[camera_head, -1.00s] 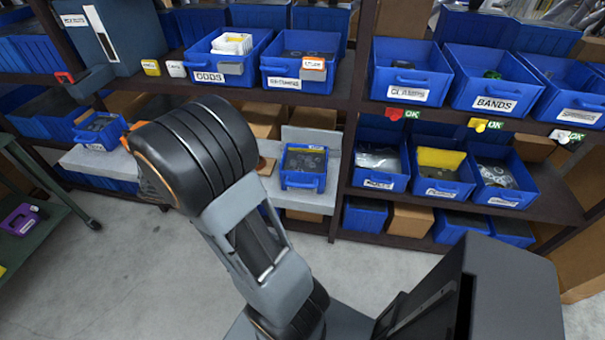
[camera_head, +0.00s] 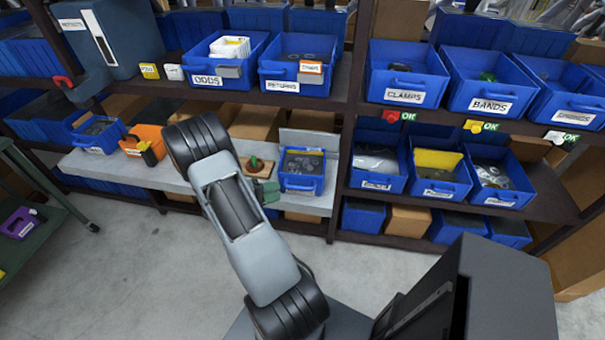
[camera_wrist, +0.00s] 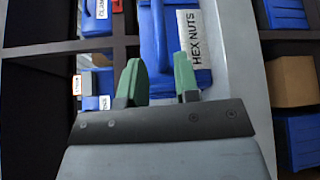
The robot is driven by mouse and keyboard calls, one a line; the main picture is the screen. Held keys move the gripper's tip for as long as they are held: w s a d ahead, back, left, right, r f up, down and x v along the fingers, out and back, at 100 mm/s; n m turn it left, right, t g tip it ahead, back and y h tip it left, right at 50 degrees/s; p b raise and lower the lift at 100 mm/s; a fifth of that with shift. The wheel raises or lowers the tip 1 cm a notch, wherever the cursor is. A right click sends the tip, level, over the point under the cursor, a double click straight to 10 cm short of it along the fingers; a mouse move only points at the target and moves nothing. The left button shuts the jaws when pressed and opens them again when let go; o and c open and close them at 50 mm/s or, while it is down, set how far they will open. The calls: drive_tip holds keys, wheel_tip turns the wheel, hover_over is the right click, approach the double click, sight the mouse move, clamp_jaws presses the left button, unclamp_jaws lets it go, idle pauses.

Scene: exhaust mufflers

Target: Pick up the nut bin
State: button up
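The nut bin (camera_head: 302,183) is a blue open-topped bin with small metal parts inside. It stands on the light grey lower shelf, right of the wooden board. In the wrist view the bin (camera_wrist: 148,35) appears turned sideways, with a white "HEX NUTS" label and a blue front handle (camera_wrist: 160,36). My gripper (camera_head: 267,191) has green fingers and is just left of the bin's front in the head view. In the wrist view my gripper (camera_wrist: 160,78) is open, its fingers apart, with the handle lined up between them. I cannot tell whether the fingers touch the bin.
A wooden board (camera_head: 257,171) with a green-topped part lies left of the bin. An orange bin (camera_head: 146,139) and another blue bin (camera_head: 97,135) stand farther left. A dark upright (camera_head: 341,165) is close on the right. The upper shelf (camera_head: 205,93) overhangs behind.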

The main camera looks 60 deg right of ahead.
sight(292, 187)
drive_tip(key=shift+p+x, duration=0.95)
drive_tip(key=shift+x, duration=2.2)
clamp_jaws()
